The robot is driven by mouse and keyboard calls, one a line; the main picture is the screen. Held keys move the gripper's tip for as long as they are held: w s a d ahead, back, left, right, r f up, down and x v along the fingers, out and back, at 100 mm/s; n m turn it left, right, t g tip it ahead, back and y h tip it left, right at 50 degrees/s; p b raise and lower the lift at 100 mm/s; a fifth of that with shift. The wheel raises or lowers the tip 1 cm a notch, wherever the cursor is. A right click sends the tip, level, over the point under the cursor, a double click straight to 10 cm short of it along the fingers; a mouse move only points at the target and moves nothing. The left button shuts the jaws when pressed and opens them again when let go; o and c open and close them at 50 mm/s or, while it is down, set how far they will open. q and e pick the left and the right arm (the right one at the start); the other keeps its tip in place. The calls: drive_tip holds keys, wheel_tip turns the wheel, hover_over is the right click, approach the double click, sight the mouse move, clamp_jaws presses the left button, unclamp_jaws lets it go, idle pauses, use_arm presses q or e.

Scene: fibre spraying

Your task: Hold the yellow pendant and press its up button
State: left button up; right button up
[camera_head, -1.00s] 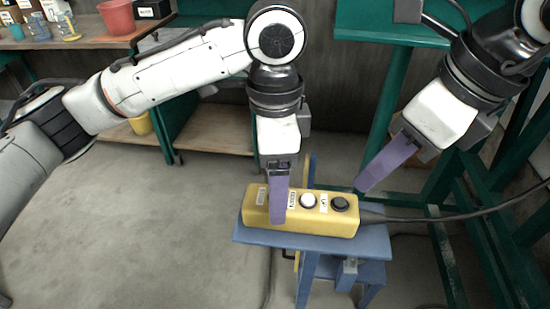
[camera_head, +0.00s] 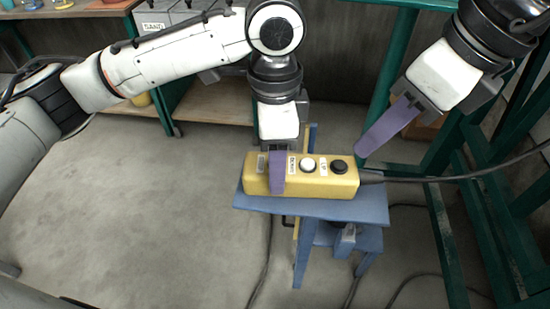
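The yellow pendant (camera_head: 350,186) lies lengthwise over the blue stool (camera_head: 372,208); whether it touches the top is unclear. Its face carries a white button (camera_head: 308,165) and, to the right, a black button (camera_head: 339,166). The label left of the black button seems to read UP; the one left of the white button seems to read DOWN. My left gripper (camera_head: 278,180) grips the pendant's left part from above, one purple finger across its front, the other hidden. My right gripper (camera_head: 360,152) is shut and empty, its purple tip just right of and above the black button, apart from it.
A cable (camera_head: 440,179) runs from the pendant's right end to the right. Green frame posts (camera_head: 445,245) stand at the right. A shelf unit (camera_head: 215,102) stands at the back left. The floor (camera_head: 150,220) left of the stool is clear.

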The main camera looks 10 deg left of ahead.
clamp_jaws()
idle(1.6)
